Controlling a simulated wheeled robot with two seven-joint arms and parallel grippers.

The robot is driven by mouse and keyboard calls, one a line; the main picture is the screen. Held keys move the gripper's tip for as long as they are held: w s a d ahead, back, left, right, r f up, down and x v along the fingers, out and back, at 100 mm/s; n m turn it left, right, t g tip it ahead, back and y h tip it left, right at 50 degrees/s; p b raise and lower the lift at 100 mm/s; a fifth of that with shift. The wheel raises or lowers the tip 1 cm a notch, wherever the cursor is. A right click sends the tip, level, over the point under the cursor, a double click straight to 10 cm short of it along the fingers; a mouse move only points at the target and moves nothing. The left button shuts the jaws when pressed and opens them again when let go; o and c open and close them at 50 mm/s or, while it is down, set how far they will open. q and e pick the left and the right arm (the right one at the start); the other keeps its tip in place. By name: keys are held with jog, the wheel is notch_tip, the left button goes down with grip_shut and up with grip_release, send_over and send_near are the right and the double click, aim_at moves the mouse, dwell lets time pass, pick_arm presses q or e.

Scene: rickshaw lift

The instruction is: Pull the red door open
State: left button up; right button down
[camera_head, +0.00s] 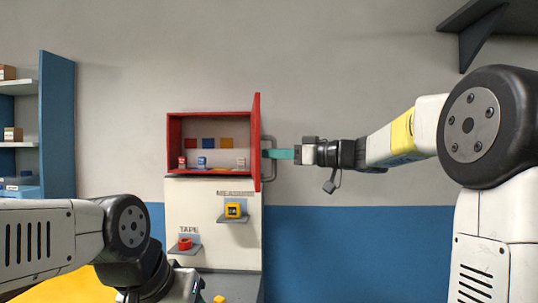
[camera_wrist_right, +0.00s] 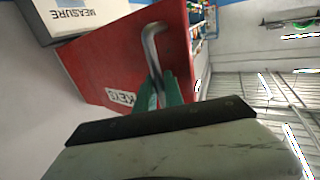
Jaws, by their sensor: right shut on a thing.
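The red door (camera_head: 257,135) of the red cabinet (camera_head: 190,114) stands swung open at the cabinet's right side, seen nearly edge-on in the head view. In the right wrist view the door (camera_wrist_right: 110,60) fills the upper middle, with a KEYS label and a grey bar handle (camera_wrist_right: 149,42). My right gripper (camera_head: 272,153) has its green fingers shut on the handle; they also show in the right wrist view (camera_wrist_right: 160,88). My left arm comes in at the lower left of the head view; its gripper's fingers are not visible.
Small items stand inside the cabinet. Below it, a white panel (camera_head: 185,215) carries a yellow tape measure (camera_head: 233,210) and a red tape roll (camera_head: 185,243) on small shelves. A blue shelf unit (camera_head: 57,125) stands at the left.

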jog(key=shift+w+d+r, duration=0.1)
jog(key=shift+d+r, duration=0.05)
jog(key=shift+r, duration=0.1)
jog(key=c, duration=1.5)
grip_release()
jog(key=shift+w+f, duration=0.1)
jog(key=shift+o, duration=0.2)
jog(key=shift+f, duration=0.1)
jog(key=v, duration=0.7)
jog(key=shift+s+d, duration=0.2)
jog(key=shift+s, duration=0.05)
